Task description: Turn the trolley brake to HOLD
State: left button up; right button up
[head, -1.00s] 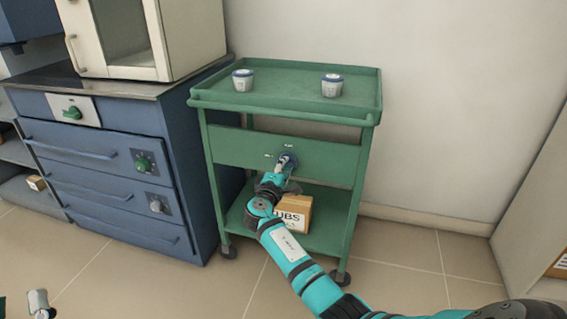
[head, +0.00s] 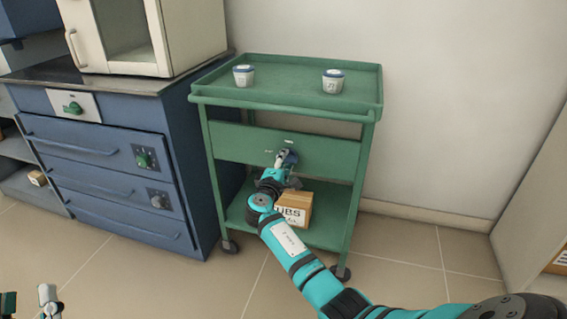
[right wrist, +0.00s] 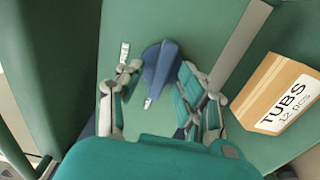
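The green trolley (head: 225,145) stands against the wall. Its front panel carries a blue brake knob (head: 290,158), partly covered by my gripper in the head view. In the right wrist view the blue knob (right wrist: 160,68) has a white mark at its lower end, and a small pale label (right wrist: 124,52) lies to its left. My right gripper (right wrist: 160,98) is open, with one finger on each side of the knob; a gap shows on the left, and contact on the right is unclear. My left gripper (head: 48,300) shows only partly at the lower left; its opening is unclear.
A cardboard TUBS box (head: 295,208) sits on the trolley's lower shelf; it also shows beside my right finger in the wrist view (right wrist: 280,95). A blue cabinet (head: 110,190) is close on the left.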

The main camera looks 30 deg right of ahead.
jog(key=v, duration=1.2)
dwell(0.4)
